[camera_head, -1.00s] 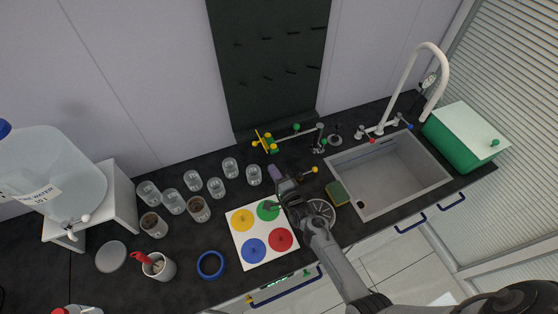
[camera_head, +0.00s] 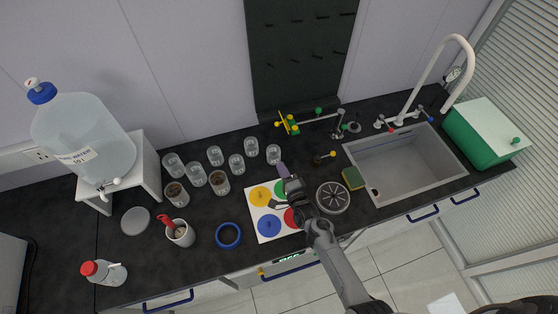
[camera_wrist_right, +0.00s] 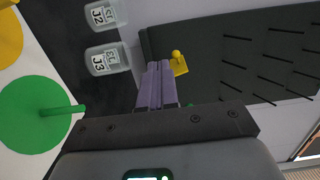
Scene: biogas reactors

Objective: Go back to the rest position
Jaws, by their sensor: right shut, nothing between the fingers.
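My right gripper (camera_head: 282,169) is above the counter, over the far right part of a white mat with coloured circles (camera_head: 256,237). In the right wrist view its purple fingers (camera_wrist_right: 157,86) are pressed together, with nothing between them. The gripper and wrist partly cover the green circle and the red circle (camera_head: 290,217) in the head view. A green rod lies over the green circle (camera_wrist_right: 30,120) in the wrist view. My left gripper is not in view.
Several glass jars (camera_head: 237,164) stand left of the gripper. A sink (camera_head: 405,165) is on the right, with a sponge (camera_head: 353,178) and a round strainer (camera_head: 333,198) beside it. A water tank (camera_head: 85,135) stands on the left, with a red-capped bottle (camera_head: 104,272) in front.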

